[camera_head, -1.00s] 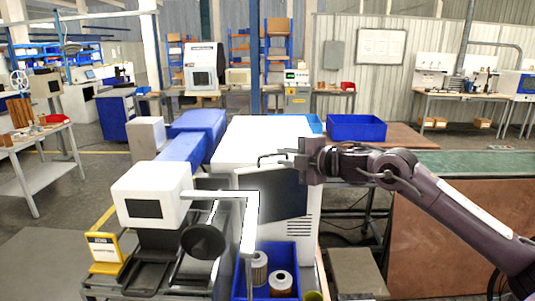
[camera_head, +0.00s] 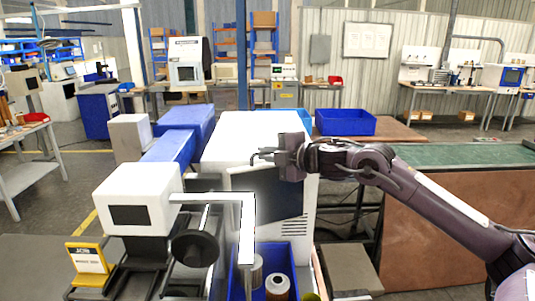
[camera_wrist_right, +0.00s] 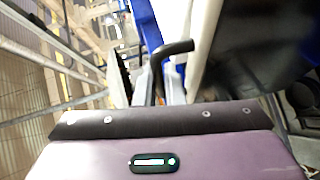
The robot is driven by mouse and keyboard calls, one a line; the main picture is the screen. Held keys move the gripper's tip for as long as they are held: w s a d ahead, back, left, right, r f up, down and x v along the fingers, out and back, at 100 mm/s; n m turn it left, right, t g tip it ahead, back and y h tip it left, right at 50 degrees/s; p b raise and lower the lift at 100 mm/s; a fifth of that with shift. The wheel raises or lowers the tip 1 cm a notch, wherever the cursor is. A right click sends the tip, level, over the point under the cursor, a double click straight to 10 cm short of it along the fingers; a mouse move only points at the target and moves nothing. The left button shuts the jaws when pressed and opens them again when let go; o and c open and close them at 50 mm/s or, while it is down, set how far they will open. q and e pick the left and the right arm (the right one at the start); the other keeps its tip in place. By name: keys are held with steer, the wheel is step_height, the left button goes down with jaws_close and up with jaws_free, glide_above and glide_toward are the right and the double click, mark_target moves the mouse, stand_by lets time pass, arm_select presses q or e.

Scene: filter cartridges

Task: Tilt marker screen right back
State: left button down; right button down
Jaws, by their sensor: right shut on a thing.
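The marker screen (camera_head: 264,196) is a dark flat panel on the front of the white machine (camera_head: 245,135), above the blue bin. It looks tilted, with its upper edge near my right gripper. My right gripper (camera_head: 266,156) comes in from the right at the screen's top edge. It is shut on a black bent handle there, which also shows in the right wrist view (camera_wrist_right: 178,48) beside the fingers. The gripper hides part of the screen's upper right corner. My left gripper is not in view.
A white printer-like head (camera_head: 135,198) with a white bracket arm (camera_head: 247,230) stands left of the screen. A blue bin (camera_head: 305,262) below holds filter cartridges (camera_head: 277,288). Another blue bin (camera_head: 345,122) and a green-topped table (camera_head: 450,152) lie behind and right.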

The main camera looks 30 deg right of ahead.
steer(key=shift+w+d+r+p, duration=0.1)
steer(key=shift+w+r+p, duration=0.15)
steer(key=shift+w+p, duration=0.55)
steer(key=w+f, duration=0.1)
steer(key=w+d+f, duration=0.1)
steer(key=w, duration=0.1)
steer(key=shift+w, duration=0.15)
steer(key=c, duration=1.8)
jaws_free()
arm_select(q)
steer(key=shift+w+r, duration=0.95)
arm_select(e)
steer(key=shift+w+f, duration=0.1)
steer(key=shift+w, duration=0.1)
